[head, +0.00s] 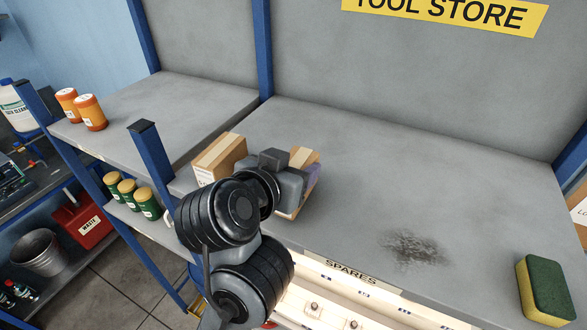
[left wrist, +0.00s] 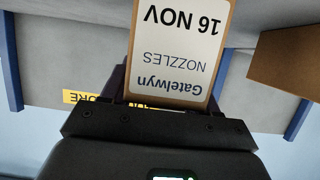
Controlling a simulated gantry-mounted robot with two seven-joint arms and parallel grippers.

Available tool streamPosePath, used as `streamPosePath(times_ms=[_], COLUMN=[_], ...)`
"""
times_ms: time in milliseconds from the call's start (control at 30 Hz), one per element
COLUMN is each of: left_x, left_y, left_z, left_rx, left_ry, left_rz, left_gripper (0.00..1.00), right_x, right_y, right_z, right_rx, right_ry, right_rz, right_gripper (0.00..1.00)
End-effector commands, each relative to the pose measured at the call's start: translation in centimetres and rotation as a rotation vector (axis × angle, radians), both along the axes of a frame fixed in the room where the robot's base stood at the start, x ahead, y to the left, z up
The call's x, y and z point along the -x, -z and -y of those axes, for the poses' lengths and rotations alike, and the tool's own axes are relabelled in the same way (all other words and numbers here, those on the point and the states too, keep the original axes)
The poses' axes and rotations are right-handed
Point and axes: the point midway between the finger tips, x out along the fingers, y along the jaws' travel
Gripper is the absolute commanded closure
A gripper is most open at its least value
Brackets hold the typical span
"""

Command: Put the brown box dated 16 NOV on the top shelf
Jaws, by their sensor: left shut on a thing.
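The brown box dated 16 NOV shows its white label (left wrist: 180,45) upside down in the left wrist view, reading Gatelwyn NOZZLES. My left gripper (left wrist: 168,92) is shut on this box, with one finger on each side. In the head view the held box (head: 303,156) is mostly hidden behind my left gripper (head: 290,180), at the front of the grey top shelf (head: 390,165) above the SPARES sign. I cannot tell whether its base touches the shelf. My right gripper is not in view.
Another brown box (head: 218,158) stands just left of the held one; it also shows in the left wrist view (left wrist: 285,62). A green and yellow sponge (head: 545,290) lies at the right front. A blue post (head: 150,150) rises at left.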

Motion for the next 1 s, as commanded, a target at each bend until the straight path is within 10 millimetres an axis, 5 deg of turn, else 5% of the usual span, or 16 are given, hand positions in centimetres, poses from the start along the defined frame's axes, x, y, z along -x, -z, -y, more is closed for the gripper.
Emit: streamPosePath(times_ms=[567,600,767,1000], left_x=[0.0,0.0,0.0,0.0], left_y=[1.7,1.7,1.6,1.6], left_z=[0.0,0.0,0.0,0.0], left_rx=[0.000,0.000,0.000,0.000], left_ry=[0.000,0.000,0.000,0.000], left_rz=[0.003,0.001,0.001,0.001], left_gripper=[0.84,0.38,0.15,0.15], right_x=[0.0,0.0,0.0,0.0], right_y=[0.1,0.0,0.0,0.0], right_z=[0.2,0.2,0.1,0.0], right_rx=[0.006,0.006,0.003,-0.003], right_ry=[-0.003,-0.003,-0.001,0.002], right_rz=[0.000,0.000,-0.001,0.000], right_gripper=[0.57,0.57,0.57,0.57])
